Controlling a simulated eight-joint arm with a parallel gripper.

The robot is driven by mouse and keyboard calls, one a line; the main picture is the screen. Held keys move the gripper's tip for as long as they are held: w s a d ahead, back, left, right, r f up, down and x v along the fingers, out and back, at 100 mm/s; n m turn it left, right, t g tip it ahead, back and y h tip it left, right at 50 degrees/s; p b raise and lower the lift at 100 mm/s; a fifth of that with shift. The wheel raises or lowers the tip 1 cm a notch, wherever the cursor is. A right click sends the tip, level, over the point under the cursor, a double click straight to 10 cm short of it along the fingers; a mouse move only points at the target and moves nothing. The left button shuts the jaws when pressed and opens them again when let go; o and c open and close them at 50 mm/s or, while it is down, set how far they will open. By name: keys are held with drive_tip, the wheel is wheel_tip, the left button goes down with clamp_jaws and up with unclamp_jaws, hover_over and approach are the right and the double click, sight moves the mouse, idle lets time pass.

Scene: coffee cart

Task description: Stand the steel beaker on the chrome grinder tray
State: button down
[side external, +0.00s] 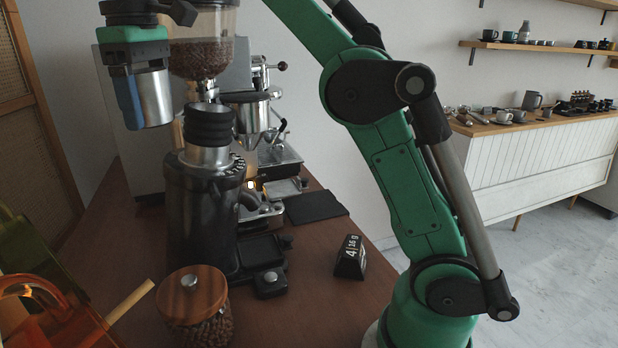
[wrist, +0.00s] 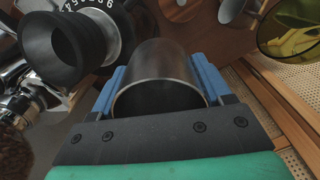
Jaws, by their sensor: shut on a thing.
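The steel beaker (side external: 155,97) is a plain metal cylinder, held high at the upper left in the side view. My gripper (side external: 146,112) is shut on it, with a blue finger along its side. In the wrist view the beaker (wrist: 156,75) sits between the two blue finger pads (wrist: 158,88), its round rim towards the camera. The grinder (side external: 200,205) has a black body and a black ribbed collar, below and right of the beaker. A dark tray (side external: 262,250) projects at the grinder's foot; it looks empty. The beaker is well above it, apart from it.
A bean hopper (side external: 203,50) and espresso machine (side external: 255,110) stand behind. A wood-lidded bean jar (side external: 192,292) stands in front, near a small black number block (side external: 350,257). Translucent orange (side external: 45,315) and olive (side external: 25,245) items crowd the left. The counter's right front is mostly clear.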

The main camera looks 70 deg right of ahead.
drive_tip(key=w+a+f+n, duration=0.3)
drive_tip(key=w+f, duration=0.2)
drive_tip(key=f, duration=0.2)
drive_tip(key=n, duration=0.5)
approach(129, 291)
drive_tip(key=s+a, duration=0.1)
drive_tip(key=s, duration=0.2)
wheel_tip(129, 291, down, 7)
drive_tip(key=shift+a+f, duration=0.1)
drive_tip(key=shift+f, duration=0.1)
unclamp_jaws()
wheel_tip(129, 291, up, 12)
drive_tip(key=shift+r, duration=0.2)
